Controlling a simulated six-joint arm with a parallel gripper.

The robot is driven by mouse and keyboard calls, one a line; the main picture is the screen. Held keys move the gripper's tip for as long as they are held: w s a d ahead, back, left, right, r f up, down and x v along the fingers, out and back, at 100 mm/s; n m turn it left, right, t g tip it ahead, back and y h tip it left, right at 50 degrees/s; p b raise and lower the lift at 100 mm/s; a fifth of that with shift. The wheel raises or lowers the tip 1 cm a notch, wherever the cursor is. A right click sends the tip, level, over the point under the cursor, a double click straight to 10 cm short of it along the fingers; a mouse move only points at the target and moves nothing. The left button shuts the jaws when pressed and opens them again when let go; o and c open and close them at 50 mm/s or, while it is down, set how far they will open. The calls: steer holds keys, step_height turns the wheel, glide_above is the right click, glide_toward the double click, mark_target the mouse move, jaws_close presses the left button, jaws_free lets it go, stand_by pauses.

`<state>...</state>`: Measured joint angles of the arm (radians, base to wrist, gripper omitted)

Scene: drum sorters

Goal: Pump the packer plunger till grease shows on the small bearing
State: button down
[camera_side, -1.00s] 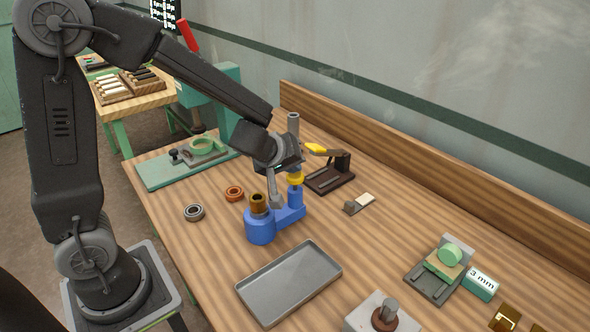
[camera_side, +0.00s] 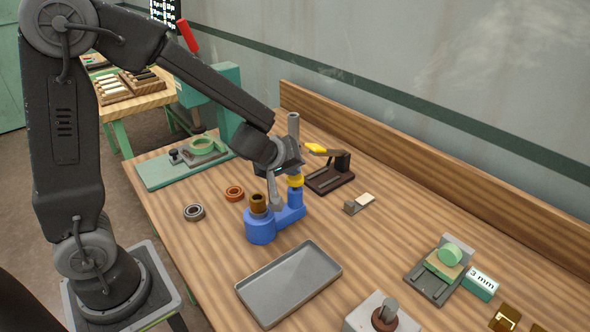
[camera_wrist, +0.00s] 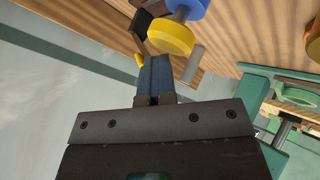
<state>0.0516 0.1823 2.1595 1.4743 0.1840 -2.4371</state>
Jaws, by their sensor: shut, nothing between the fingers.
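The blue packer (camera_side: 262,229) stands on the bench with a brown-gold cylindrical piece (camera_side: 258,203) on its front part. Its yellow plunger knob (camera_side: 296,181) tops the rear post; the wrist view shows the knob (camera_wrist: 171,38) close to my fingertips. My gripper (camera_side: 275,200) is shut and empty, fingers pointing down beside the knob's left side. I cannot tell whether they touch it. A grey bearing (camera_side: 194,212) and a copper-coloured bearing (camera_side: 234,193) lie flat to the left of the packer. I cannot make out grease on either.
An empty grey tray (camera_side: 290,284) lies in front of the packer. A dark stand with a yellow-tipped lever (camera_side: 328,172) is just behind it. A green fixture (camera_side: 190,163) is at back left. A block marked 3 mm (camera_side: 481,284) and other fixtures stand at right.

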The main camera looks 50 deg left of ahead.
steer(key=shift+r, duration=1.6)
steer(key=shift+r, duration=0.1)
steer(key=shift+r, duration=2.45)
step_height(320, 180, up, 4)
steer(key=shift+f, duration=0.1)
stand_by(0.4)
steer(key=shift+f, duration=0.15)
steer(key=shift+f, duration=4.3)
